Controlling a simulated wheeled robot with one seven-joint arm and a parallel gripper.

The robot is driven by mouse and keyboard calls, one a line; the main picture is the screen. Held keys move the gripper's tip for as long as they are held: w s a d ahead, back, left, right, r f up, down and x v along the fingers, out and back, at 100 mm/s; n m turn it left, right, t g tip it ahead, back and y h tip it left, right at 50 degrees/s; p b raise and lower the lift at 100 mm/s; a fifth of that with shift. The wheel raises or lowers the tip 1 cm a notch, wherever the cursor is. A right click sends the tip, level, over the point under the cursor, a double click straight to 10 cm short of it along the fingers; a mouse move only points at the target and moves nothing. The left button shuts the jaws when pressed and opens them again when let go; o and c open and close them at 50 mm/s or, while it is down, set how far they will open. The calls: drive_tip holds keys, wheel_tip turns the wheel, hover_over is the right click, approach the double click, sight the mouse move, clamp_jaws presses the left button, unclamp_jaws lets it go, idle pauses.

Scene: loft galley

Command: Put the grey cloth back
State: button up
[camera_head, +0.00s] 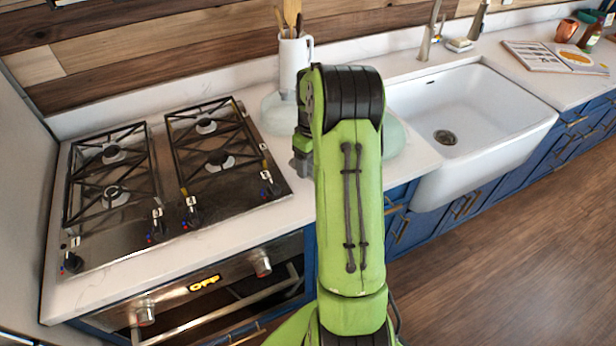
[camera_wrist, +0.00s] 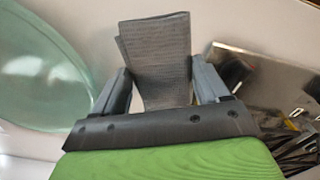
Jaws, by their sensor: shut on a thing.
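The grey cloth (camera_wrist: 158,55) is a folded, finely ribbed piece in the wrist view. My gripper (camera_wrist: 160,92) is shut on it, with one finger on each side, and the cloth stands out past the fingertips. In the head view my green arm reaches over the counter between the stove and the sink. Only a small part of my gripper (camera_head: 301,160) shows there, at the arm's left side. The cloth is hidden in that view.
A pale green glass dish (camera_head: 393,137) lies behind my arm; it also shows in the wrist view (camera_wrist: 40,65). A white utensil crock (camera_head: 292,62) stands behind. The gas stove (camera_head: 170,170) is left, the white sink (camera_head: 470,105) right. Counter by the sink's left edge is partly clear.

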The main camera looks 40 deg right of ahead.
sight(311, 173)
drive_tip(key=f, duration=0.4)
drive_tip(key=shift+a, duration=0.25)
drive_tip(key=shift+d, duration=0.1)
drive_tip(key=shift+f+b, duration=0.25)
drive_tip(key=shift+b, duration=0.15)
drive_tip(key=o, duration=0.9)
